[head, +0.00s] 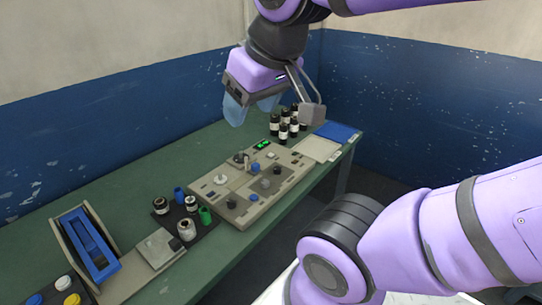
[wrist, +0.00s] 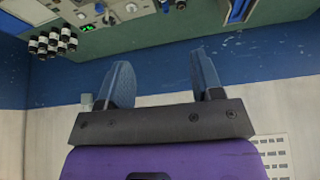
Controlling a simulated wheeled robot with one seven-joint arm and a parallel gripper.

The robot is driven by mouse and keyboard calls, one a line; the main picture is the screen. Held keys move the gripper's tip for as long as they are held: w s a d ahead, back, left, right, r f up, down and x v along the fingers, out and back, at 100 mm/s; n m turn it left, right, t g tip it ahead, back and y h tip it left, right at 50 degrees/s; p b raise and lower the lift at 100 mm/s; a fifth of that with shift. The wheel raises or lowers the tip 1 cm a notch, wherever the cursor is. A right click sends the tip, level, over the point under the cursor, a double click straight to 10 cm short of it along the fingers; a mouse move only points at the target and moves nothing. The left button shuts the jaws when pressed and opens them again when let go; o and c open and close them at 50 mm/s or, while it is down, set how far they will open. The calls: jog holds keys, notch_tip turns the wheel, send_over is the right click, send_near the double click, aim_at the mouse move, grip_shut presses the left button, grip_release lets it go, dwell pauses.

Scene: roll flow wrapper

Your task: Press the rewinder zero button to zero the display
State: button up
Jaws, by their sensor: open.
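The rewinder is a beige panel machine (head: 222,207) on the green bench, with knobs and small round parts on top. Its display (head: 262,145) is lit green at the back edge; it also shows in the wrist view (wrist: 87,28). A blue knob or button (head: 255,168) stands mid-panel, and another blue round one (head: 253,198) lies near the front. I cannot tell which is the zero button. My gripper (head: 252,108) is open and empty, with blue fingers, in the air above the back of the machine; it shows in the wrist view too (wrist: 163,75).
Several dark bottles with white labels (head: 284,133) stand behind the machine. A blue tray (head: 337,131) and a pale tray (head: 316,149) lie to the right. A dark tray (head: 207,226) of spools and a blue-framed device (head: 88,243) are on the left. A blue-and-cream wall backs the bench.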

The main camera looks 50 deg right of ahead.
grip_shut()
dwell(1.7)
